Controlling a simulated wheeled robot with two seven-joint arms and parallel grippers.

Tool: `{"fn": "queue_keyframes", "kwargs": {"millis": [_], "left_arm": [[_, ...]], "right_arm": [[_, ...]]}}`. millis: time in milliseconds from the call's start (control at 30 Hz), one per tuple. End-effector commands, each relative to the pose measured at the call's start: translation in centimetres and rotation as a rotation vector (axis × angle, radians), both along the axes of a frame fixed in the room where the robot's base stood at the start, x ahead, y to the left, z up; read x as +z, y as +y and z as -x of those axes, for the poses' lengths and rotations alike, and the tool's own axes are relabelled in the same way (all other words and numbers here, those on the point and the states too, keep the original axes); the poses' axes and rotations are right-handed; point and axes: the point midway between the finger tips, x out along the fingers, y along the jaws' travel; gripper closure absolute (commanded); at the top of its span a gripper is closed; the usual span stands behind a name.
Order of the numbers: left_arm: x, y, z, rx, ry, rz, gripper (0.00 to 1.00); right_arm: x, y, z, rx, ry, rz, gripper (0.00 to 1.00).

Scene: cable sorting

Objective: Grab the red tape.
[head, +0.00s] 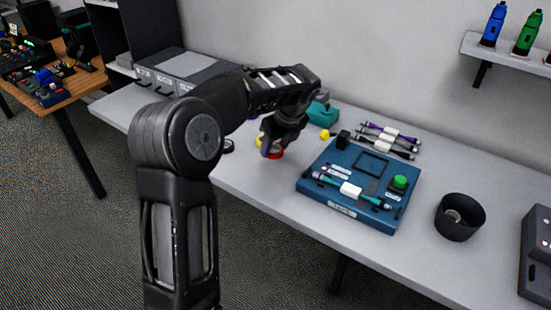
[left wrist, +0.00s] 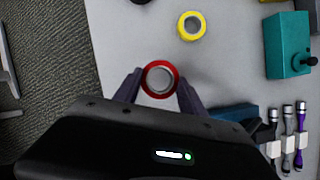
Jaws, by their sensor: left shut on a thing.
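The red tape (left wrist: 174,69) is a small red ring with a pale core. In the left wrist view it sits between the two fingertips of my left gripper (left wrist: 158,85), which is shut on it. In the head view the red tape (head: 276,155) shows only in part, low beneath my left gripper (head: 270,149), at or just above the table; the fingers hide the rest. My right gripper is in neither view.
A yellow tape roll (left wrist: 191,17) lies close by, beyond the red one. The blue board (head: 320,205) stands right of the gripper, with cables (head: 391,137) behind it. A teal device (head: 322,113) stands behind. A black cup (head: 460,217) is farther right. The table's front edge is near.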

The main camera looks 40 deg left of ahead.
Motion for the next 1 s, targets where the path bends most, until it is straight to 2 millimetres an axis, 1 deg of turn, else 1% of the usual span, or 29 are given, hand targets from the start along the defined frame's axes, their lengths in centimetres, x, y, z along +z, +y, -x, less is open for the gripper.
{"fn": "queue_keyframes", "kwargs": {"millis": [33,100,233,1000], "left_arm": [[1.0,-0.1,-0.1,0.0,-0.005,0.001,0.91],[2.1,0.0,-0.1,-0.001,-0.004,0.0,0.91],[3.2,0.0,0.0,0.0,-0.002,0.001,0.91],[3.4,-0.1,0.0,0.002,0.0,0.002,0.91]], "right_arm": [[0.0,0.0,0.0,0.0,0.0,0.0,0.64],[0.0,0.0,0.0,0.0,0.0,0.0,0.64],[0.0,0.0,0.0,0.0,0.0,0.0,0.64],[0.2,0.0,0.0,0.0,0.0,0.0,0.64]]}}
